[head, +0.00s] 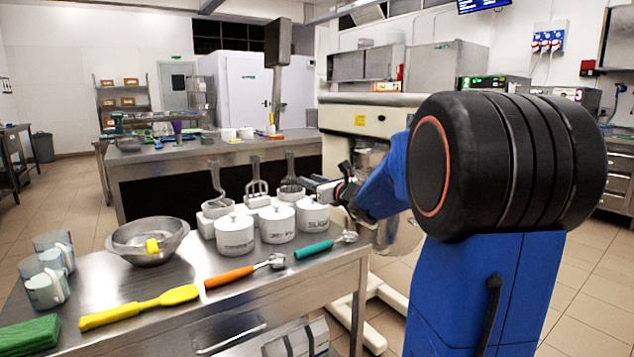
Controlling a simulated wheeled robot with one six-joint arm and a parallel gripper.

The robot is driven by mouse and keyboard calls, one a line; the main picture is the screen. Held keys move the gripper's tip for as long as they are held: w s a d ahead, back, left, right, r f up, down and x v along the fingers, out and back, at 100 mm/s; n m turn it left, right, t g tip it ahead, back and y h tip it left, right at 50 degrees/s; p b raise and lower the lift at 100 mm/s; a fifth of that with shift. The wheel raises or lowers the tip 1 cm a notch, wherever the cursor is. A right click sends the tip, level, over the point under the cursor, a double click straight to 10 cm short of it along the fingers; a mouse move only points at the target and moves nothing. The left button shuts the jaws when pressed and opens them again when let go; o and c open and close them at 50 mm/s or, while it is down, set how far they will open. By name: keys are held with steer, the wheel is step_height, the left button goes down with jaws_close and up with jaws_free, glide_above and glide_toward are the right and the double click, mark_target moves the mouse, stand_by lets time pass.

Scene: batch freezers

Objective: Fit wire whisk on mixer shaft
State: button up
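Three mixer attachments stand upright in a row on the steel table behind the white canisters. The right-hand one (291,186), which looks like the wire whisk, is partly hidden by a canister. A flat beater (256,182) and a hook-like attachment (216,183) stand to its left. My gripper (308,184) is just right of the whisk, at about its height. Whether it touches the whisk, and whether its fingers are open or shut, is too small to tell. The cream mixer (372,113) stands behind my arm. Its shaft is not clearly visible, as my arm covers part of the mixer.
Labelled white canisters (235,235) stand close in front of the attachments. A steel bowl (148,240), clear jugs (45,285), a yellow spatula (140,306), and orange (235,275) and teal (315,248) handled tools lie on the table. Another bench (220,155) stands behind.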

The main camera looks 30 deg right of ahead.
mark_target(292, 169)
steer(key=shift+w+d+m+h, duration=0.25)
steer(key=shift+d+m, duration=0.25)
steer(key=shift+d, duration=0.25)
steer(key=shift+w+a, duration=0.2)
steer(key=shift+w, duration=3.65)
steer(key=shift+w+a, duration=0.15)
steer(key=shift+w, duration=3.65)
steer(key=shift+c, duration=0.7)
steer(key=c, duration=0.6)
jaws_close()
steer(key=shift+r, duration=0.15)
steer(key=shift+r, duration=2.4)
steer(key=s+r, duration=0.4)
steer(key=s, duration=0.1)
